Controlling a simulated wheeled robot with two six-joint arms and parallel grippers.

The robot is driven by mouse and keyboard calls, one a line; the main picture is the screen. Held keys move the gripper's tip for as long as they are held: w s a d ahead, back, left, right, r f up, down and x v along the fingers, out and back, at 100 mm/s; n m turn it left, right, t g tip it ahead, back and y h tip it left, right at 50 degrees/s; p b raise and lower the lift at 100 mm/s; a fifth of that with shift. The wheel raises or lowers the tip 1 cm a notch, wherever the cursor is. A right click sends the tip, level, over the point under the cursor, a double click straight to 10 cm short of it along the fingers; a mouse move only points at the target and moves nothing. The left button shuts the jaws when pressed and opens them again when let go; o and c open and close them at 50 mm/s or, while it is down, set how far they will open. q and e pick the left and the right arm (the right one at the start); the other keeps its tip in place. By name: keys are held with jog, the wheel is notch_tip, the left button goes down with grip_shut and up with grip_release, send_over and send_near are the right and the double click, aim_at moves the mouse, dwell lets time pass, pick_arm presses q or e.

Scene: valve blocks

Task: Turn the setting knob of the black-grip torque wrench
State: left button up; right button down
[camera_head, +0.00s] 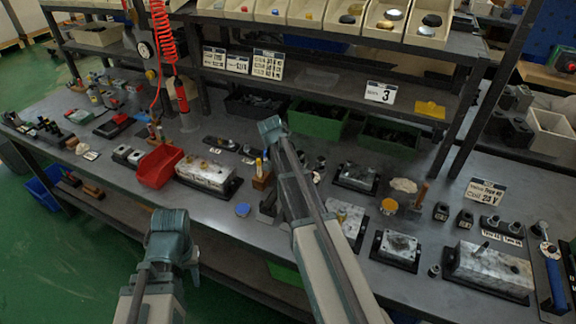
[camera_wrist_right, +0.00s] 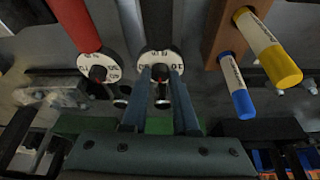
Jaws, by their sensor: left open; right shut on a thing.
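In the right wrist view, the black-grip torque wrench (camera_wrist_right: 157,22) shows with a white ring scale around its end. Its dark setting knob (camera_wrist_right: 160,72) is between the fingertips of my right gripper (camera_wrist_right: 161,80), which is shut on it. My right gripper also shows in the head view (camera_head: 271,127), reaching over the bench; I cannot make out the black-grip wrench there. My left gripper (camera_head: 170,238) is open and empty, in front of the bench edge and away from the wrench.
Beside it in the right wrist view are a red-grip wrench (camera_wrist_right: 76,22) and blue (camera_wrist_right: 236,86) and yellow (camera_wrist_right: 268,48) markers. On the bench are a red bin (camera_head: 159,166), a valve block (camera_head: 205,174) and green crates (camera_head: 317,120). A shelf post stands behind.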

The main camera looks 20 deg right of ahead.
jog(key=shift+m, duration=0.3)
jog(key=c, duration=0.7)
grip_release()
jog(key=shift+r, duration=0.1)
jog(key=p+v, duration=1.2)
jog(key=v, duration=0.1)
jog(key=shift+w+a+r+p, duration=0.1)
jog(key=shift+a+r+p, duration=0.1)
jog(key=shift+r+p, duration=0.15)
jog(key=shift+f, duration=0.1)
